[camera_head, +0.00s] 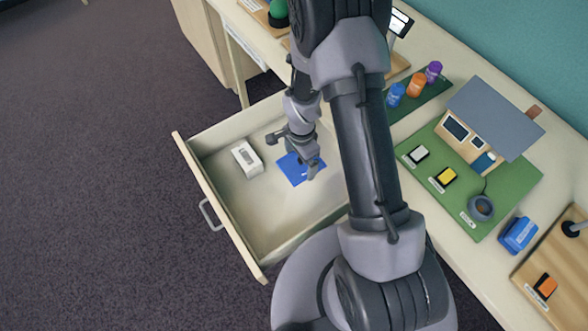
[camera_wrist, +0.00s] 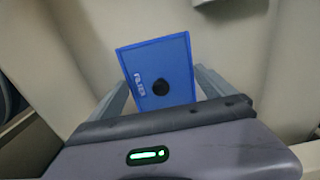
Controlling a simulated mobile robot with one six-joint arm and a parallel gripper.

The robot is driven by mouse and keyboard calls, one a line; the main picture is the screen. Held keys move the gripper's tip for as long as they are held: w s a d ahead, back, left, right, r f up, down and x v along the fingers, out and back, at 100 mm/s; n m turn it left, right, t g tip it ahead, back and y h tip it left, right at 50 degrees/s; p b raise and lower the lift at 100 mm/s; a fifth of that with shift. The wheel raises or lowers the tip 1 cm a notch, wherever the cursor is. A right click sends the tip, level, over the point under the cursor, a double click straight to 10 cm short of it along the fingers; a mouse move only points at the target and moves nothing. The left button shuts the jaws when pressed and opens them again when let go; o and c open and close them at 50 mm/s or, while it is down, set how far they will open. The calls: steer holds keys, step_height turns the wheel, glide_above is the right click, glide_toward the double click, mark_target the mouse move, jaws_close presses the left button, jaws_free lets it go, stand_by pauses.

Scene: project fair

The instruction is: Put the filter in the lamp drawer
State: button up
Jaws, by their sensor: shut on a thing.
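The filter is a flat blue piece (camera_head: 291,172) with a white label, held over or in the open lamp drawer (camera_head: 247,208). It also shows in the wrist view (camera_wrist: 172,62), where its label and a dark round spot face me. My gripper (camera_head: 306,163) reaches down inside the drawer's outline, with its fingers at the two sides of the filter, shut on it. I cannot tell whether the filter touches the drawer floor. A small white box (camera_head: 247,159) lies in the drawer, left of the filter and apart from it.
The table beyond bears a model house on a green board (camera_head: 425,151), blue, orange and purple canisters (camera_head: 416,85), and a blue block (camera_head: 518,235). A wooden board (camera_head: 545,272) stands at the right. The near part of the drawer floor is bare.

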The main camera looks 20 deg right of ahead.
mark_target(299, 171)
step_height(299, 171, down, 8)
steer(key=shift+r+b, duration=0.1)
steer(key=shift+b, duration=1.15)
steer(key=shift+r, duration=0.15)
steer(key=o, duration=1)
steer(key=shift+f, duration=0.2)
steer(key=shift+c, duration=0.2)
steer(key=shift+o, duration=0.4)
steer(key=shift+r, duration=0.1)
